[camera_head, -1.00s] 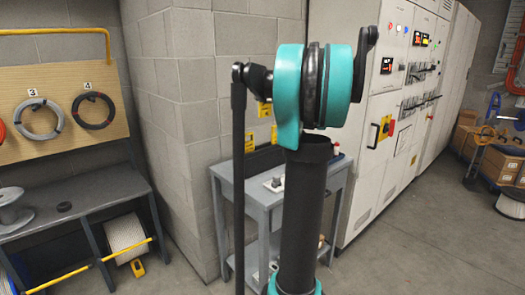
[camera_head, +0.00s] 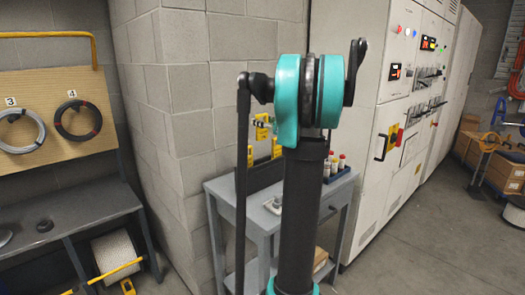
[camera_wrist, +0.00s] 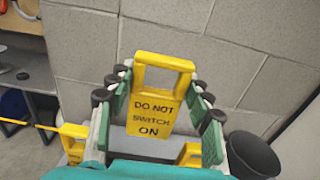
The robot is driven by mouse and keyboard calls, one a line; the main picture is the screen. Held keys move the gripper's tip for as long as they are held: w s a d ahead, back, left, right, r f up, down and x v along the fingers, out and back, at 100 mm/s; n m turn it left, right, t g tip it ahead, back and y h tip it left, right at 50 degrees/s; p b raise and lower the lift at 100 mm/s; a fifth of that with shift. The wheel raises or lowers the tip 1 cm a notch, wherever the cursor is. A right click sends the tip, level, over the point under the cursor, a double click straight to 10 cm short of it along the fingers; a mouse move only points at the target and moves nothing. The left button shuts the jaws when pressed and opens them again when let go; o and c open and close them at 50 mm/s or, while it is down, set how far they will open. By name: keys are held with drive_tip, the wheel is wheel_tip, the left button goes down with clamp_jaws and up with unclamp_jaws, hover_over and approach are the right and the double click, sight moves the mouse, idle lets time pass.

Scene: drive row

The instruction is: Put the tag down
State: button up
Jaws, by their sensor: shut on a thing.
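A yellow tag (camera_wrist: 155,104) reading "DO NOT SWITCH ON" stands upright between the fingers of my gripper (camera_wrist: 158,100) in the wrist view, its looped handle upward. The gripper's green-padded fingers are shut on its sides. More yellow tags show lower down at the left (camera_wrist: 75,140) and right (camera_wrist: 190,154) of it. In the head view, several yellow tags (camera_head: 276,147) show by the wall above a grey trolley (camera_head: 236,192); my arm hides part of this area, and I cannot make out my fingertips there.
Bottles with red and yellow caps (camera_head: 340,162) stand at the trolley's back right. A pale switch cabinet (camera_head: 375,150) is to its right. A block wall (camera_head: 185,120) is behind. A bench (camera_head: 60,218) with cable coils above is at left.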

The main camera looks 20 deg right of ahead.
wheel_tip(320, 180, down, 12)
drive_tip(key=shift+r, duration=0.1)
idle(0.4)
drive_tip(key=o, duration=0.9)
drive_tip(key=shift+f, duration=0.2)
